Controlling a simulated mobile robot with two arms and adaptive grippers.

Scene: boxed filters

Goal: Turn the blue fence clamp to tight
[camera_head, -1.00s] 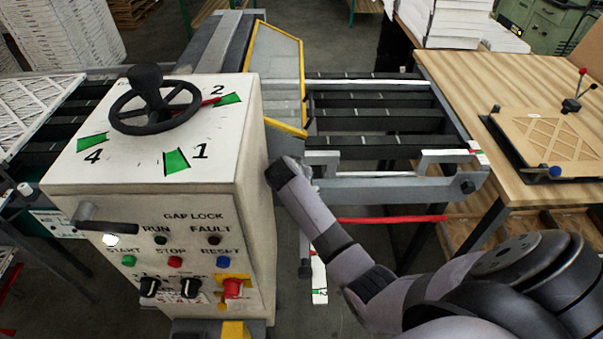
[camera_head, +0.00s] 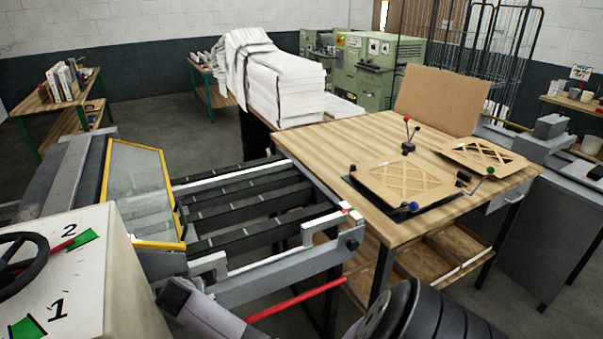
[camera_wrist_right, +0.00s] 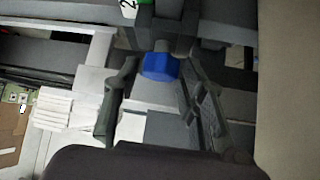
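The blue fence clamp knob (camera_wrist_right: 160,68) shows in the right wrist view, on a dark mount near the top middle. A white and green scale marked 2 (camera_wrist_right: 130,6) is just above it. My right gripper (camera_wrist_right: 157,82) has its two dark fingers spread, one on each side of the blue knob. I cannot tell whether either finger touches it. In the head view my right arm comes in at the bottom; its gripper and the fence clamp cannot be made out there. My left gripper is not in view.
A control box (camera_head: 110,285) with a handwheel stands at the lower left, beside a yellow-framed guard (camera_head: 140,195) and a conveyor (camera_head: 255,205). A wooden table (camera_head: 340,140) holds a fixture with red, green and blue knobs and a cardboard frame (camera_head: 400,182).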

